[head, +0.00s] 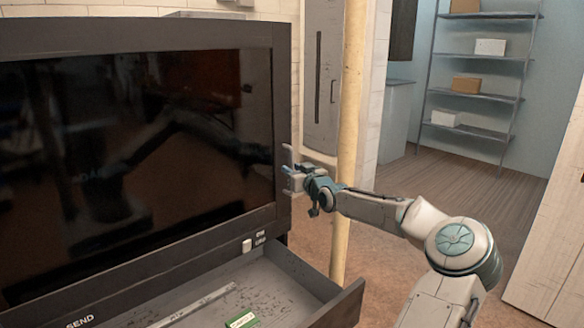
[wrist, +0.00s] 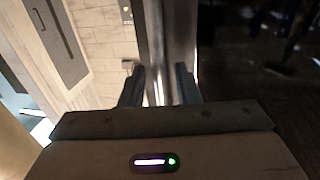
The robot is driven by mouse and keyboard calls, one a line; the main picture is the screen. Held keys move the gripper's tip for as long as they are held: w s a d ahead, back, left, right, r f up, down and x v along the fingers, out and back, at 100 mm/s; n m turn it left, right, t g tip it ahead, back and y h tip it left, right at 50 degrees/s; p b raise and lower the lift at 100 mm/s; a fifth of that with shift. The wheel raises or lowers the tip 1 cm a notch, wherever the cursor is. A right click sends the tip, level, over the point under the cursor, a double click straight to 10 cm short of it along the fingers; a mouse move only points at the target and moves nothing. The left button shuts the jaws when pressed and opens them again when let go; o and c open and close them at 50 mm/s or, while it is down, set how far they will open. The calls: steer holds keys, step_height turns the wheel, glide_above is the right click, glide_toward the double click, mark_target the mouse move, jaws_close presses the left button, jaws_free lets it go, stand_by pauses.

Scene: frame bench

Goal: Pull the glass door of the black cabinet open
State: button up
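The black cabinet (head: 150,35) fills the left of the head view. Its glass door (head: 150,150) is dark and reflective and looks shut, flush in the frame. A light upright handle (head: 287,156) stands at the door's right edge. My gripper (head: 288,180) is at that handle, reaching in from the right. In the wrist view, my two fingers (wrist: 158,80) are apart, with a bright metal upright strip (wrist: 157,45), likely the handle, between them. Gaps seem to show beside the strip; contact is not clear. The dark glass also shows on the right of the wrist view (wrist: 255,60).
An open drawer (head: 345,305) juts out below the door, holding a green box (head: 241,320) and a long pale bar (head: 195,305). A yellowish post (head: 351,100) stands right behind my gripper. A shelf rack (head: 470,90) is far back; floor (head: 470,190) between is clear.

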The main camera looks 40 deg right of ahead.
steer(key=shift+w, duration=0.55)
jaws_close()
